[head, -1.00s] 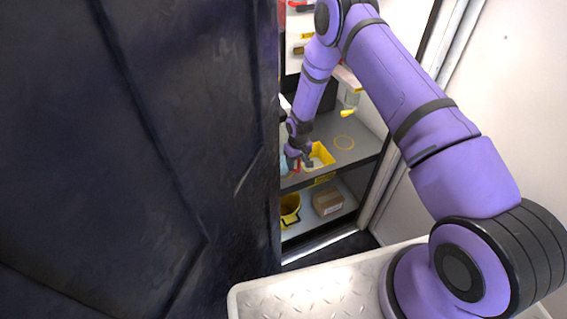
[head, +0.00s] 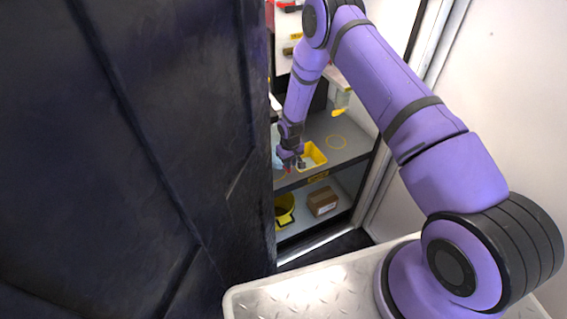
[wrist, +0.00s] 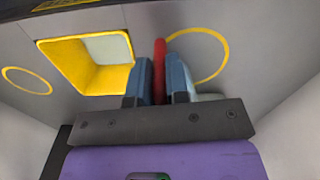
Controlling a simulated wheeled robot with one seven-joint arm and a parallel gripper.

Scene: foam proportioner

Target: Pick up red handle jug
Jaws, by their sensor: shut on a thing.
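My gripper (wrist: 160,82) is shut on a red handle (wrist: 159,60), which stands between its two blue-grey fingers in the wrist view. The jug's body is mostly hidden behind the fingers; a pale patch beside the right finger may be part of it. In the head view my gripper (head: 291,160) is at the shelf's front, just left of a yellow-rimmed square opening (head: 322,157). A pale blue patch (head: 276,158), perhaps the jug, shows beside it at the dark panel's edge.
The grey shelf (head: 350,148) has a yellow ring mark (head: 336,142) right of the opening. Below are a yellow bucket (head: 284,210) and a cardboard box (head: 322,202). A large dark panel (head: 130,160) blocks the left side.

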